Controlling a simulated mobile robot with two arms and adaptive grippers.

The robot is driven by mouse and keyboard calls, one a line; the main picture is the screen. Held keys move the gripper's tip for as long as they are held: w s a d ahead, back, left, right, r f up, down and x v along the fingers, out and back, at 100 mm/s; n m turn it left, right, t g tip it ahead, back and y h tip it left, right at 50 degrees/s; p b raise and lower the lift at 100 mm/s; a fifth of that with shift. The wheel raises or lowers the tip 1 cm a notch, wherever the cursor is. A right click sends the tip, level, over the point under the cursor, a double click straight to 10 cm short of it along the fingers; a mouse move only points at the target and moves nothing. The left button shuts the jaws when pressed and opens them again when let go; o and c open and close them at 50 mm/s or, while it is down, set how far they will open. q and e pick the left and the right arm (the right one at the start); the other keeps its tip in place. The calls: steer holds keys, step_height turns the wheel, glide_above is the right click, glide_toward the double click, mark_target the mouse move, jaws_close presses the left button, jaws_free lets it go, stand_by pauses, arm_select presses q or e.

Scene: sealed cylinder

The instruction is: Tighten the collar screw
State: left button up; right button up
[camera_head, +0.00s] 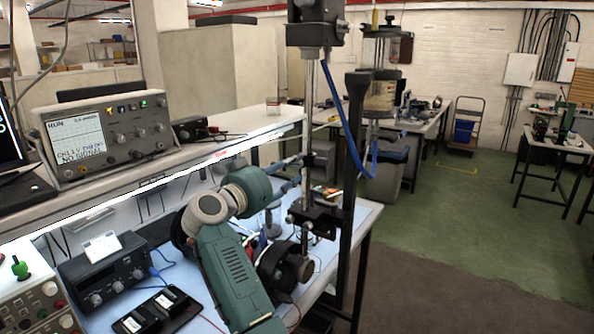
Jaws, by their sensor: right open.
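A tall test stand holds a vertical metal rod (310,105) under a dark head unit (316,35). A small dark collar (318,160) sits on the rod; its screw is too small to make out. A black block (322,214) with small metallic fittings is lower on the stand. My right gripper (296,172) is open, its two blue-grey fingers pointing right toward the rod just below the collar. I cannot tell whether a fingertip touches anything. My left gripper is not in view.
A black column (351,200) and a blue hose (349,125) are close to the right of the rod. An oscilloscope (105,135) stands on the shelf at left. A black power supply (105,270) is on the bench. Green floor (470,225) at right is open.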

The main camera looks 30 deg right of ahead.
steer(key=shift+w+d, duration=0.1)
steer(key=shift+d, duration=0.2)
steer(key=shift+d+r, duration=0.1)
steer(key=shift+r, duration=0.2)
steer(key=c, duration=0.3)
jaws_close()
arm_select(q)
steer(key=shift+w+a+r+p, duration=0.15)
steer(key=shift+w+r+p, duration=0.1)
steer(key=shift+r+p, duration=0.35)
arm_select(e)
steer(key=shift+m, duration=1.1)
